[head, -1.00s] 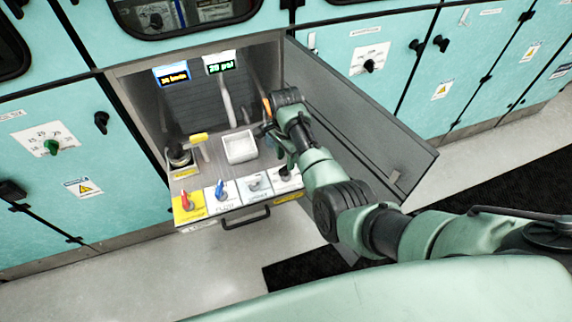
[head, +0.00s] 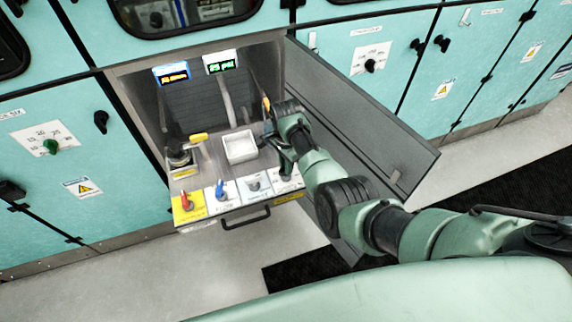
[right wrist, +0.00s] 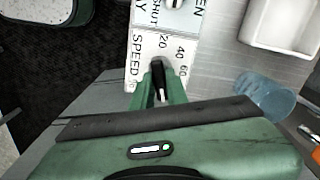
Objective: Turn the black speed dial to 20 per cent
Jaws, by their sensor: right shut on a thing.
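The speed dial (right wrist: 157,66) is black and sits on a white plate (right wrist: 146,45) lettered SPEED, with 20, 40 and 60 legible beside it, in the right wrist view. My right gripper (right wrist: 158,88) is shut on the dial, with a green finger on each side. A white mark shows between the fingers; which number the dial points at is not clear. In the head view my right gripper (head: 286,168) is over the right end of the control row and largely covers the dial. My left gripper is not in view.
Red (head: 186,200), blue (head: 220,189) and grey (head: 254,182) knobs stand left of the dial. A white tray (head: 240,147) lies behind them. The open cabinet door (head: 350,120) stands close along my right arm. A drawer handle (head: 247,217) projects in front. Two lit displays (head: 221,62) are at the back.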

